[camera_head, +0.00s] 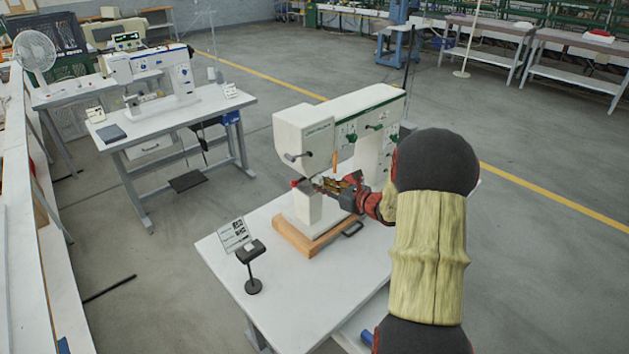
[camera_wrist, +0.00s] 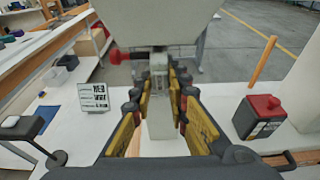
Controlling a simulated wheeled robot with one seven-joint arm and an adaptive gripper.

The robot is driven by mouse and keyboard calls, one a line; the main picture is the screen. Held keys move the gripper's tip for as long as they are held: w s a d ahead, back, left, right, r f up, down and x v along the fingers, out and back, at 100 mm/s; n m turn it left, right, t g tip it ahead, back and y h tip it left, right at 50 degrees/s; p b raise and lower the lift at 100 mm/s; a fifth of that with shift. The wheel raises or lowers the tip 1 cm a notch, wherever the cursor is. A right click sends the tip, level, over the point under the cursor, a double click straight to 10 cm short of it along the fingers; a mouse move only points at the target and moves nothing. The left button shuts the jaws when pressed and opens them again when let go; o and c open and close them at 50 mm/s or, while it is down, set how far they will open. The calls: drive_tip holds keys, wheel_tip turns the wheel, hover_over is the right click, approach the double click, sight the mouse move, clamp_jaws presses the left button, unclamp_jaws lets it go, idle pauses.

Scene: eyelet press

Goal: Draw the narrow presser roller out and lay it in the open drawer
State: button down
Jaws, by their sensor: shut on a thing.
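The post-bed machine (camera_head: 345,118) stands on a wooden base on the white table. My gripper (camera_head: 340,187) reaches in under its head from the right. In the wrist view my gripper (camera_wrist: 161,100) has its yellow-padded fingers closed on a small grey metal piece, apparently the narrow presser roller (camera_wrist: 158,66), beneath the head and in front of the pale post. The fingers hide much of it, and I cannot tell whether it is still in its mount. A red-ended pin (camera_wrist: 117,56) sticks out to the left of it. A pale open drawer (camera_head: 352,331) partly shows below the table's front edge, behind my arm.
A small black stand (camera_head: 252,270) and a printed card (camera_head: 234,236) stand left of the machine. A black box with a red top (camera_wrist: 260,114) is right of my fingers in the wrist view.

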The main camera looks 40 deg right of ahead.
drive_tip(key=shift+s, duration=0.25)
drive_tip(key=s, duration=0.6)
drive_tip(key=shift+d, duration=0.25)
idle(1.0)
idle(0.6)
